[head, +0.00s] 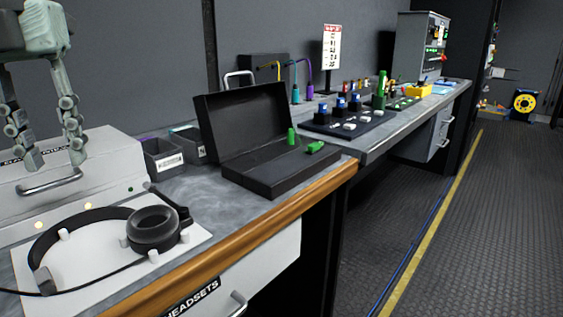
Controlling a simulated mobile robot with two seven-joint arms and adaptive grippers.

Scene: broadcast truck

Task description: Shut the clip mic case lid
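The clip mic case (265,180) is a black box on the counter, near the wooden front edge. Its lid (248,118) stands up and open at the back, leaning slightly backward. Two green pieces (316,146) show at the right part of the case, one upright and one lying. My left gripper (52,158) is at the upper left, above a white box and well left of the case. Its two fingers hang down, spread apart and empty. My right gripper is not in view.
Headphones (155,230) lie on a white pad in front. Small dark bins (162,160) stand left of the case. A black tray of blue-topped items (350,122) lies to its right. A drawer marked HEADSETS (230,285) is below the edge.

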